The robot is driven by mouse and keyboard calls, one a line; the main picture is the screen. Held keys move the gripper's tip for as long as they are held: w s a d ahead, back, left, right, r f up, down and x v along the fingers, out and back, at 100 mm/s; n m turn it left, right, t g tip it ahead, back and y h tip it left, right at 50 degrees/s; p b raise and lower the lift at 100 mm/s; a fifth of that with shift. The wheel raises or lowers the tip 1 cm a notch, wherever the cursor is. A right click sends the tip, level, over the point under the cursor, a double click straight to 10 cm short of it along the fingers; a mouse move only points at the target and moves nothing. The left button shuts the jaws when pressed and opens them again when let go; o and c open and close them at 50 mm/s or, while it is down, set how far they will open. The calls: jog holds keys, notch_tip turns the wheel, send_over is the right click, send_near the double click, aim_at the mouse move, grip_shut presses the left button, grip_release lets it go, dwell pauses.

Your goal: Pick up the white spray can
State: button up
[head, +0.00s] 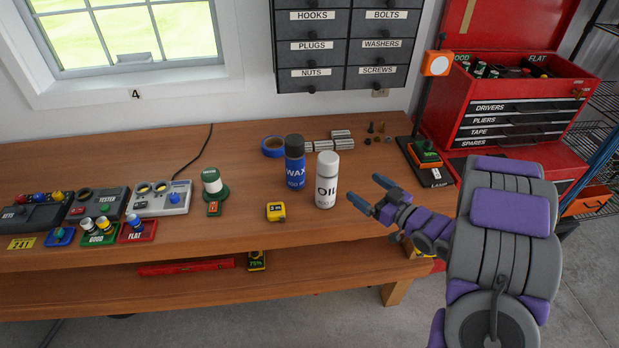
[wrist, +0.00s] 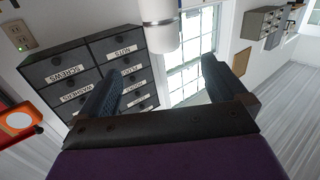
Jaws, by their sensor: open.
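The white spray can (head: 327,181), labelled OIL, stands upright on the wooden workbench. A white cylinder that looks like this can (wrist: 157,38) shows at the top of the wrist view, partly cut off, lying between the lines of the two fingers. My gripper (head: 369,194) is open and empty, just right of the can in the head view, its fingers pointing toward it with a small gap. Both dark fingers also show in the wrist view (wrist: 160,80), spread wide.
A dark blue WAX can (head: 295,165) stands close beside the white can, to its left and behind. A yellow tape measure (head: 276,212), blue tape roll (head: 273,146) and metal blocks (head: 318,146) lie nearby. A lamp base (head: 424,158) and red toolbox (head: 520,110) are at right.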

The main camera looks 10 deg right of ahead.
aim_at(335, 168)
jog(key=shift+y, duration=0.3)
jog(key=b+x, duration=0.1)
jog(key=x, duration=1)
jog(key=shift+a+r+b, duration=0.15)
jog(key=shift+a+b, duration=0.1)
jog(key=shift+b, duration=0.05)
jog(key=x, duration=0.2)
jog(key=b+x, duration=0.1)
jog(key=x, duration=0.3)
jog(key=shift+a+f, duration=0.2)
jog(key=shift+f, duration=0.1)
jog(key=shift+d, duration=0.5)
jog(key=shift+w+d, duration=0.1)
jog(key=shift+d, duration=0.2)
jog(key=shift+c, duration=1.2)
jog(key=shift+a, duration=0.6)
jog(key=c, duration=0.8)
jog(key=shift+d, duration=0.3)
jog(key=c, duration=0.5)
grip_shut()
